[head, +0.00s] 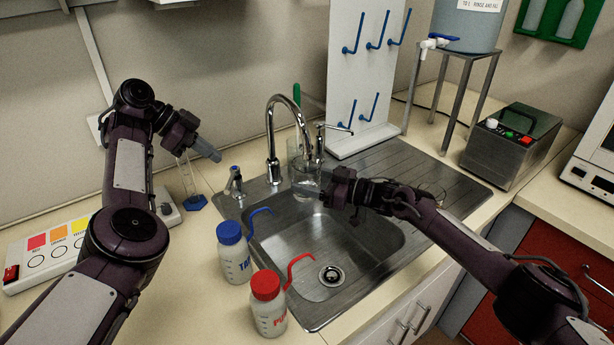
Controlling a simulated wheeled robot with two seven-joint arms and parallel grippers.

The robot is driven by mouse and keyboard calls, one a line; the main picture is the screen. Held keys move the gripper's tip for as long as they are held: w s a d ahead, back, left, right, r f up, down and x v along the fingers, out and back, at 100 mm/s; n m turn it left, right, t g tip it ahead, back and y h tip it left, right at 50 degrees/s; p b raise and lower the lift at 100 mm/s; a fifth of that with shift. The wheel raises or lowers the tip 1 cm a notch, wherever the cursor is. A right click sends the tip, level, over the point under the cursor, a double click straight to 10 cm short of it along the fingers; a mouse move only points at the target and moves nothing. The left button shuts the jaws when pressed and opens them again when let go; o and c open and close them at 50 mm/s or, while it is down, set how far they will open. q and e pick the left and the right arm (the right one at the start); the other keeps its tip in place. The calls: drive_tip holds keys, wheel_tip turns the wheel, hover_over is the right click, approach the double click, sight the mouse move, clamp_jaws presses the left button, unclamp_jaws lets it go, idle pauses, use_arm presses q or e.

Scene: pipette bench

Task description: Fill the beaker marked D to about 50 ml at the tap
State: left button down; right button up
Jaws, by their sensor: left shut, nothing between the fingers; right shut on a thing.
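A clear glass beaker (306,187) is above the back of the steel sink basin, beneath the spout of the curved tap (270,130). My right gripper (330,190) is shut on the beaker from its right side. The beaker looks upright. Its mark cannot be read, and its liquid level is too small to tell. My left gripper (212,153) is shut and empty, raised left of the tap, above the counter.
Blue-capped (234,262) and red-capped (268,308) wash bottles stand at the sink's left edge. A glass cylinder with a blue base (195,203) stands below my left gripper. A white peg board (350,80) rises behind the sink. The ribbed drainboard (420,165) is clear.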

drive_tip(key=v, duration=0.7)
drive_tip(key=shift+s+d+r, duration=0.1)
drive_tip(key=shift+d, duration=0.2)
drive_tip(key=shift+a, duration=0.15)
